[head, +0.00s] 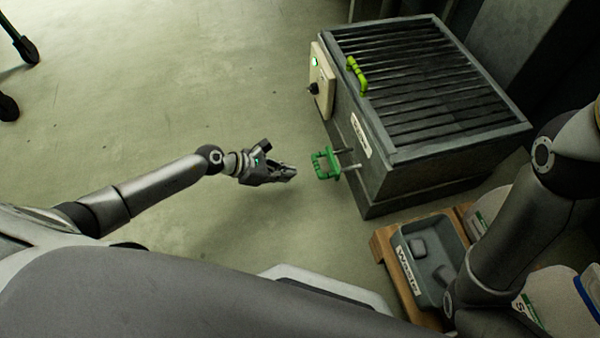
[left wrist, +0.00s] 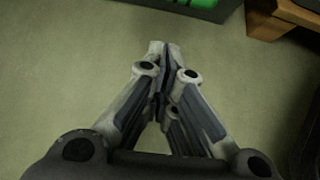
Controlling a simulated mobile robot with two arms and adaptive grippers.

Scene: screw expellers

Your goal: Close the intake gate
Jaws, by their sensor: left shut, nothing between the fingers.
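A dark grey machine (head: 384,178) with a slatted top stands right of centre in the head view. A green handle (head: 322,165) sticks out from its near left side on two pale rods, apart from the wall. A second, lime-green handle (head: 357,76) sits at the top left edge. I cannot tell from a readable label which one belongs to the intake gate. My left gripper (head: 294,172) is shut and empty, just left of the rod-mounted handle and apart from it. Its closed fingertips (left wrist: 165,48) show in the left wrist view, with a green part (left wrist: 192,2) at the top edge. My right gripper is hidden.
A beige control box (head: 321,82) with a green light and black knob is on the machine's left side. A grey waste bin (head: 402,262) on a wooden pallet (head: 383,247) stands in front, near my right arm.

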